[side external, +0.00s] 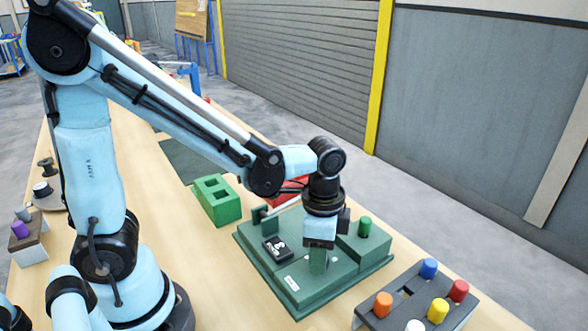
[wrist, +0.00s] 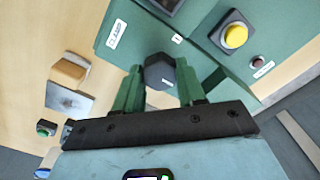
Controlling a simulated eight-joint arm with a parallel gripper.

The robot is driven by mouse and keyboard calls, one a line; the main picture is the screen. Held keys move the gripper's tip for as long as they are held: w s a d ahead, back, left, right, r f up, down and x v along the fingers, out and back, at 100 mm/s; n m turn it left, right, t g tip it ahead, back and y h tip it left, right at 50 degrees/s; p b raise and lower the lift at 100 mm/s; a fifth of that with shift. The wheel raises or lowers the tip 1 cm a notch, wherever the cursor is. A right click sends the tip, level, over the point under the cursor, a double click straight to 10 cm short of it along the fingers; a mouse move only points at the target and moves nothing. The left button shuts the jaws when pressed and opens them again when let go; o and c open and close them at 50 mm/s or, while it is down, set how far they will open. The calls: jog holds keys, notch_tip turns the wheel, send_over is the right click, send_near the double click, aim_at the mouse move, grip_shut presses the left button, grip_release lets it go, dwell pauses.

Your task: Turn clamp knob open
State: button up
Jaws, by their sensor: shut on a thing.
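The clamp knob (wrist: 159,72) is a dark grey faceted knob in the wrist view, beside a white label reading CLAMP (wrist: 117,33). My gripper (wrist: 159,88) has green fingers, one on each side of the knob, and is shut on it. In the side view my gripper (side external: 318,262) points down at the green fixture (side external: 290,287), over its middle. The knob itself is hidden there by the fingers.
A yellow button (wrist: 236,36) sits on the fixture near the knob. A green cylinder (side external: 365,227) stands right of my gripper. A green two-hole block (side external: 215,200) is behind left. A grey rack (side external: 400,307) with coloured pegs stands front right.

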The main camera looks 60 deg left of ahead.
dwell(0.5)
jog(key=o, duration=1.1)
jog(key=shift+c, duration=0.2)
notch_tip(320, 180, up, 12)
jog(key=s+a+f+n+t, duration=0.1)
jog(key=a+f+n+t, duration=0.2)
jog(key=a+n+t, duration=0.4)
jog(key=shift+s+a+f+n, duration=0.25)
jog(key=shift+f+n, duration=0.05)
jog(key=shift+n, duration=0.7)
